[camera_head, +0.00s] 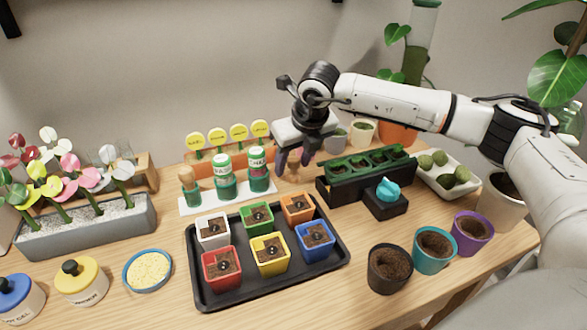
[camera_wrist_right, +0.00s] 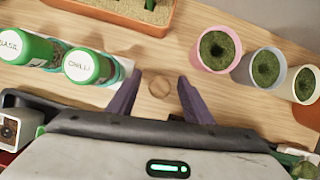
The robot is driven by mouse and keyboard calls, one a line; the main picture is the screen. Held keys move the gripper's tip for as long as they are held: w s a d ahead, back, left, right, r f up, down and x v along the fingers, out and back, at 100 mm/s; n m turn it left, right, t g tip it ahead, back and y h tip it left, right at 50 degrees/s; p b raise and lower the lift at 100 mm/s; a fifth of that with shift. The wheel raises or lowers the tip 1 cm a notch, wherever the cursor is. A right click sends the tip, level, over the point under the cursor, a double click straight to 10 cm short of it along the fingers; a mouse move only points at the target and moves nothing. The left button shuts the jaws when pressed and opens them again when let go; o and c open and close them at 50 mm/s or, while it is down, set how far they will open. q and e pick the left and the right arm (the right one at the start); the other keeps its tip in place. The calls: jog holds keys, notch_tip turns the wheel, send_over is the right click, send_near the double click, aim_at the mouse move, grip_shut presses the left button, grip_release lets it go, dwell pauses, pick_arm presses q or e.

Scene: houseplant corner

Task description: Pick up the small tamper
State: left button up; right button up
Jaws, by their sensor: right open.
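In the right wrist view a small round wooden top (camera_wrist_right: 159,86), which looks like the small tamper seen from above, sits on the table. My right gripper (camera_wrist_right: 158,90) is open, with its two purple fingers on either side of this top and apart from it. In the head view the right gripper (camera_head: 293,160) points down, just right of the seed bottles, and mostly hides that spot. Another wooden-topped piece (camera_head: 187,182) stands at the left end of the white bottle rack (camera_head: 205,208). My left gripper is not in view.
A chilli bottle (camera_wrist_right: 88,66) stands close left of the fingers. A pink pot (camera_wrist_right: 217,48) stands to the right, and an orange planter (camera_wrist_right: 125,14) behind. In the head view a black tray (camera_head: 340,258) of coloured pots lies in front, and a dark seedling stand (camera_head: 335,195) to the right.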

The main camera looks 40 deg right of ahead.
jog(key=c, duration=1.2)
